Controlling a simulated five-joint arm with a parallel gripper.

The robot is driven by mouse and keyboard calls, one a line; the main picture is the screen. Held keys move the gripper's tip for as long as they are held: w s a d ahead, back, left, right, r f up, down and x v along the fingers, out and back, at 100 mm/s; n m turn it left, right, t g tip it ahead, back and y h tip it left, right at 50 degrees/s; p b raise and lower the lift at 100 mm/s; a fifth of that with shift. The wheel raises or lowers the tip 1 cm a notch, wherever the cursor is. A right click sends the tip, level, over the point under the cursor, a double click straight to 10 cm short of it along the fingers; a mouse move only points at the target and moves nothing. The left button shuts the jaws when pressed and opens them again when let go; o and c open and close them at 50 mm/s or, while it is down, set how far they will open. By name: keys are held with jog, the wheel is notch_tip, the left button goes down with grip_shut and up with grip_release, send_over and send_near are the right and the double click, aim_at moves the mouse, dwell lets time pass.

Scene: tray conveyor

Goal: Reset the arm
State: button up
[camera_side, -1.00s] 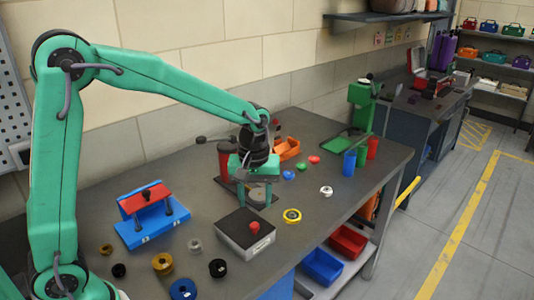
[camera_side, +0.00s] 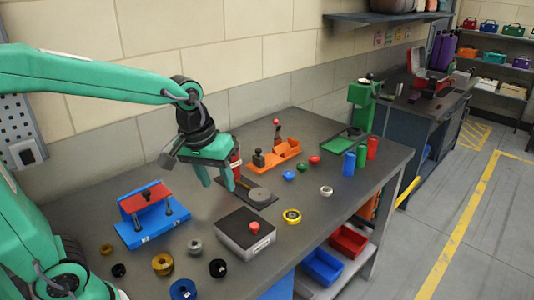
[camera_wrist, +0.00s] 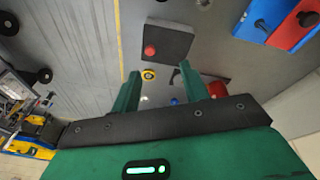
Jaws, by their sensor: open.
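My green arm reaches in from the left in the side view. My gripper (camera_side: 214,180) hangs tilted above the table, between the blue and red fixture and the black-and-red press. It is open, with nothing between its fingers. In the wrist view my gripper (camera_wrist: 160,82) also shows open, with two green fingers apart and only the table and small parts beyond them.
Below stand a blue fixture (camera_side: 152,230) with a red clamp, a grey box with a red button (camera_side: 245,240), a press base (camera_side: 262,198) and an orange tray (camera_side: 272,160). Several rings lie along the front. Coloured cylinders (camera_side: 361,155) stand at the right.

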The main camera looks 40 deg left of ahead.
jog(key=s+a+r+m+t, duration=0.2)
jog(key=s+m+t, duration=0.1)
jog(key=s, duration=0.7)
jog(key=shift+m, duration=0.9)
